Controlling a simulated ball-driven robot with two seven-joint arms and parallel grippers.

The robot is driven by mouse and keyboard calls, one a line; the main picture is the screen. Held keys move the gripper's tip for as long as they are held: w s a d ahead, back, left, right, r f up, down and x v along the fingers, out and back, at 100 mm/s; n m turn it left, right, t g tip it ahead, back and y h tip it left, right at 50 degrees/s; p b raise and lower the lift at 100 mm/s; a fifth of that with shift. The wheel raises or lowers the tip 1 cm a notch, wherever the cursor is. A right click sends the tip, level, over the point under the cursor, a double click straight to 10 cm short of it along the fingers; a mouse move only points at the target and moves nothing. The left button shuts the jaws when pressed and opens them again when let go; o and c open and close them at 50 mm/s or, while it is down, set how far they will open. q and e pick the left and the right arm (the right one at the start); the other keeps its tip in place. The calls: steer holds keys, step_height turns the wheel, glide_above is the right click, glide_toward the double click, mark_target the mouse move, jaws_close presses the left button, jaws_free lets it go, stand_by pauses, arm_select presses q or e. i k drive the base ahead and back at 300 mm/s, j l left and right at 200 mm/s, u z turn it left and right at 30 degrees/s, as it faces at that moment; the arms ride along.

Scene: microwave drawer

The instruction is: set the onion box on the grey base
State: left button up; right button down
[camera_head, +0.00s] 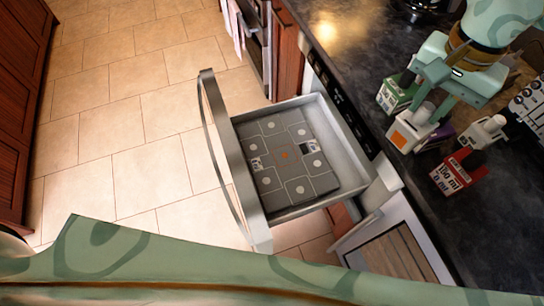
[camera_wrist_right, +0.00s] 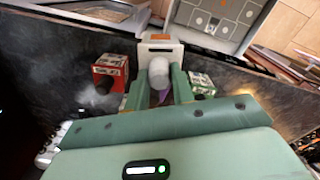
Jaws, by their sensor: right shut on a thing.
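The grey base (camera_head: 295,188) lies flat inside the open drawer, with pale dots, small printed marks and an orange mark at its middle. It also shows at the top of the wrist view (camera_wrist_right: 222,12). My right gripper (camera_head: 425,106) is shut on the pale knob of a white box (camera_head: 405,137) with an orange square. The same white box shows in the wrist view (camera_wrist_right: 160,47). It is over the dark counter beside the drawer; whether it touches the counter I cannot tell. No onion picture is readable on any box. My left gripper is out of view.
A green-and-white box (camera_head: 391,98) and a red box (camera_head: 450,178) stand on the counter (camera_head: 370,50) near the held box. A purple box (camera_head: 441,137) is partly hidden behind it. The drawer's curved front (camera_head: 226,165) juts out over the tiled floor.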

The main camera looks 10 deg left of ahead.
mark_target(284, 155)
steer(key=k+j+z, duration=0.1)
steer(key=j, duration=0.25)
steer(key=j+z, duration=0.1)
steer(key=j, duration=0.25)
steer(key=k+j+z, duration=0.1)
steer(key=i+j+z, duration=0.15)
steer(key=j, duration=0.25)
steer(key=i+j+z, duration=0.15)
steer(key=j, duration=0.25)
steer(key=i+j+z, duration=0.15)
steer(key=j, duration=0.25)
steer(key=i+j+z, duration=0.1)
steer(key=i+j, duration=0.05)
steer(key=i, duration=0.05)
